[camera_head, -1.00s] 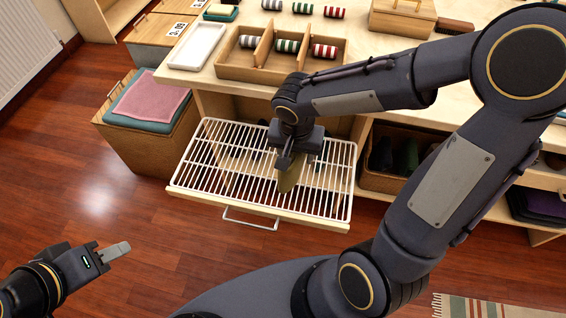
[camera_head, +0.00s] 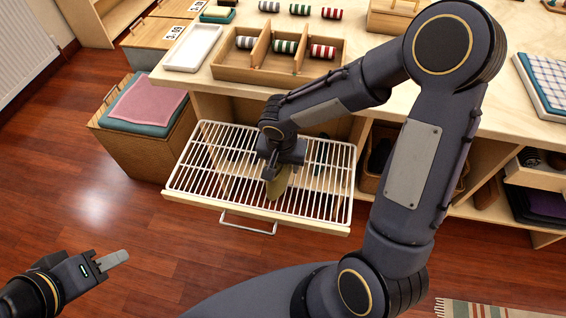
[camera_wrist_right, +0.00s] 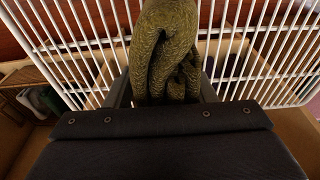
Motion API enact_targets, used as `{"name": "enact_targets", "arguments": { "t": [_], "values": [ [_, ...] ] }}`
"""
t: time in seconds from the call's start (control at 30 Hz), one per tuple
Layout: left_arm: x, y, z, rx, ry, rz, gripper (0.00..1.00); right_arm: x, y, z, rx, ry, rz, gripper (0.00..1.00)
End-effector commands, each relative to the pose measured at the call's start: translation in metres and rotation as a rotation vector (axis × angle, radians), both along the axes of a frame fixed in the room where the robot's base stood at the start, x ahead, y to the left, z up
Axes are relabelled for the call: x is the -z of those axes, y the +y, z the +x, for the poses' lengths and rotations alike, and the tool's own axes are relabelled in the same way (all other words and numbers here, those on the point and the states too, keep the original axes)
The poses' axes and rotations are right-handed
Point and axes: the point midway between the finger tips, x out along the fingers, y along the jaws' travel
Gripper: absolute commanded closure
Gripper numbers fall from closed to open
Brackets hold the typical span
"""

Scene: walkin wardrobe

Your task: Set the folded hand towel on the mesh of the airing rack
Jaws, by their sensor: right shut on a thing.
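The folded hand towel (camera_head: 277,184) is olive green and hangs from my right gripper (camera_head: 273,172) above the white wire mesh of the pulled-out airing rack (camera_head: 205,163). In the right wrist view the towel (camera_wrist_right: 165,50) is bunched in folds between the jaws, with the mesh (camera_wrist_right: 75,45) behind it. My right gripper is shut on it. I cannot tell whether its lower edge touches the wires. My left gripper (camera_head: 113,260) is at the lower left over the floor, away from the rack; its jaw opening is not clear.
A wooden divided tray (camera_head: 278,68) with rolled striped items and a white tray (camera_head: 192,48) stand on the counter above the rack. A wooden box topped with pink and teal cloths (camera_head: 148,103) stands left of the rack. Much of the mesh is bare.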

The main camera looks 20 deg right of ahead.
Motion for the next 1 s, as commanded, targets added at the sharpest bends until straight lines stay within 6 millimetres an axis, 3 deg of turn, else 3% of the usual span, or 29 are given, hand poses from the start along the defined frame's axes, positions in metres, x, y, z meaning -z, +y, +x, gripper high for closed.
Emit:
{"name": "enact_targets", "arguments": {
  "t": [0.07,0.1,0.23,0.53,0.67,1.0],
  "values": [
    [0.005,0.0,0.0,0.0,0.0,0.0,0.64,0.004,0.0,0.0,0.0,-0.001,0.0,0.78],
    [0.003,0.0,0.0,0.0,0.0,0.0,0.64,0.002,0.0,0.0,0.0,-0.001,-0.001,0.46],
    [0.003,0.0,0.0,0.0,0.0,0.0,0.64,0.002,0.0,0.0,0.0,0.0,0.0,0.29],
    [0.001,0.0,0.0,0.0,0.0,0.0,0.64,0.001,0.0,0.0,0.0,0.0,0.0,0.28],
    [-0.005,0.0,0.0,0.0,0.0,0.0,0.64,-0.009,0.0,0.0,0.001,-0.002,0.0,0.28],
    [-0.023,0.0,0.0,0.0,0.0,0.0,0.64,-0.081,0.006,-0.008,0.001,-0.006,0.001,0.28]
  ]
}}
